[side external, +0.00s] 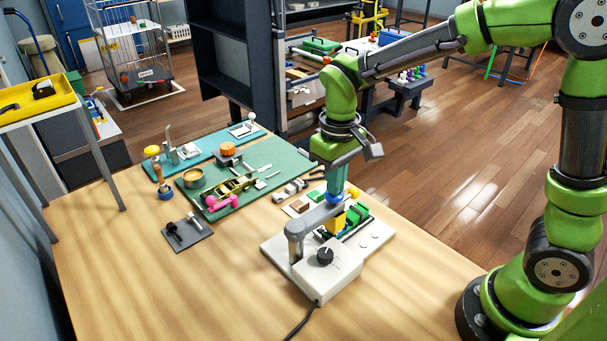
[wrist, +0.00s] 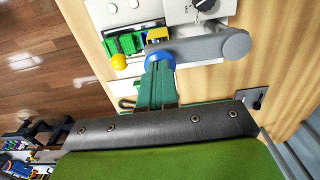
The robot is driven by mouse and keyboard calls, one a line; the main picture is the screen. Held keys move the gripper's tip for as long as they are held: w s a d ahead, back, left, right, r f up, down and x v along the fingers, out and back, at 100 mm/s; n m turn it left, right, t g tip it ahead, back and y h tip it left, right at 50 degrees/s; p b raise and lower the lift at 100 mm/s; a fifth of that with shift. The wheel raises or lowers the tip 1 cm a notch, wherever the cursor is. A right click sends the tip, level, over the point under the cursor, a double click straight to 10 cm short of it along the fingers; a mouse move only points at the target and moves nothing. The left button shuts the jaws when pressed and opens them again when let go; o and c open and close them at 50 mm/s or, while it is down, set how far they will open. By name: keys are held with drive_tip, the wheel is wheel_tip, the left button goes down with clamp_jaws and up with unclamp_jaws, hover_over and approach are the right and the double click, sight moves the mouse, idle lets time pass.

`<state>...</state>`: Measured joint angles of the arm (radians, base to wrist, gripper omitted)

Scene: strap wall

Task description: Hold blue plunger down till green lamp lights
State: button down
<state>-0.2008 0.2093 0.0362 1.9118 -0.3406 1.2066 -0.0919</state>
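The blue plunger (side external: 334,199) sits at the end of a grey arm (side external: 316,217) on a white base unit (side external: 336,277). It also shows in the wrist view (wrist: 160,55). My gripper (side external: 336,190) points down with its teal fingers together, right over the plunger. In the wrist view the fingertips (wrist: 158,69) overlap the plunger's blue rim and seem to touch its top. I cannot tell how far it is pressed down. No lit green lamp can be made out; green blocks (wrist: 131,43) stand beside the plunger.
A black knob (side external: 325,256) is on the base unit's front. A yellow ball (wrist: 118,62) is close to my fingers. A green mat (side external: 240,168) with several parts and a grey plate (side external: 187,234) with black pieces lie left. The table's front left is clear.

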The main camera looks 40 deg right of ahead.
drive_tip(key=shift+r, duration=3.05)
drive_tip(key=shift+w+f, duration=0.1)
drive_tip(key=shift+w, duration=0.05)
drive_tip(key=shift+s+f, duration=0.4)
drive_tip(key=shift+s, duration=0.05)
drive_tip(key=s+d+r+m+t+y, duration=0.1)
drive_tip(key=s+d+r+m+t, duration=0.1)
drive_tip(key=s, duration=0.4)
drive_tip(key=s+d+r+m+t+y, duration=0.1)
drive_tip(key=s+d+r+m+t, duration=0.1)
drive_tip(key=s+t, duration=0.3)
drive_tip(key=shift+s+d+r, duration=0.35)
drive_tip(key=shift+d+r, duration=0.1)
drive_tip(key=shift+d, duration=0.15)
drive_tip(key=c, duration=1.8)
unclamp_jaws()
